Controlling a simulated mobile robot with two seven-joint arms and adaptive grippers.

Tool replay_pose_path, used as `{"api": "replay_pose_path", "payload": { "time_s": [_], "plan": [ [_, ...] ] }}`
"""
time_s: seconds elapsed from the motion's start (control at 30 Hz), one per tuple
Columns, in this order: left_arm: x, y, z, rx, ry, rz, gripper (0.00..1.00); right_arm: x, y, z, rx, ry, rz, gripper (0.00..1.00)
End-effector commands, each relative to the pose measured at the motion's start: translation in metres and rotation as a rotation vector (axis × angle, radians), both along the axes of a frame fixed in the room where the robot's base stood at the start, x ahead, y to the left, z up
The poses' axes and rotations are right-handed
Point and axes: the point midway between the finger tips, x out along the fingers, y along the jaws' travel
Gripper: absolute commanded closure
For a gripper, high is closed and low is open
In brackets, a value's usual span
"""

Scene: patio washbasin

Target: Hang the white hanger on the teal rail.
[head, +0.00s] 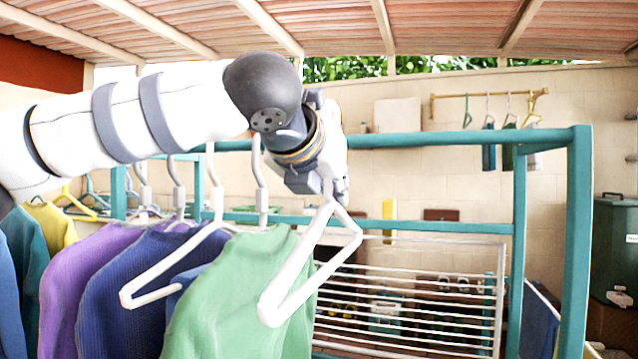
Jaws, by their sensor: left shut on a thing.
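The white hanger (293,262) is held in my left gripper (335,188), which is shut on it near its top. Its body hangs below the gripper, turned partly edge-on, in front of the green garment. Its hook is hidden by the gripper and wrist. The teal rail (465,138) runs across the view, behind my left wrist. I cannot tell whether the hook touches the rail. My right gripper is not in view.
Left of the gripper, green (235,290), blue (130,280) and purple (78,262) garments hang close together, with another bare white hanger (165,272) among them. The rail's right stretch is bare up to the teal post (578,240). A white drying rack (410,300) stands behind.

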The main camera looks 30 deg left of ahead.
Motion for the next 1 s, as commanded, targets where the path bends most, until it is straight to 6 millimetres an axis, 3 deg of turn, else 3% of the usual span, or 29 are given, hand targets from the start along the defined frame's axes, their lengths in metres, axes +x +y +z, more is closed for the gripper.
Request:
{"api": "replay_pose_path", "payload": {
  "time_s": [0.2, 0.63, 1.0],
  "plan": [
    [0.017, 0.004, -0.001, 0.000, -0.001, 0.000, 1.00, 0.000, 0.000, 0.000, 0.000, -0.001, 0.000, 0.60],
    [0.022, 0.005, -0.001, -0.001, 0.000, 0.001, 1.00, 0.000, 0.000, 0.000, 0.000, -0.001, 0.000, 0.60],
    [0.052, 0.012, -0.001, -0.001, 0.000, 0.003, 1.00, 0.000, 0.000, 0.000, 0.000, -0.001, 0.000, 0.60]
  ]
}}
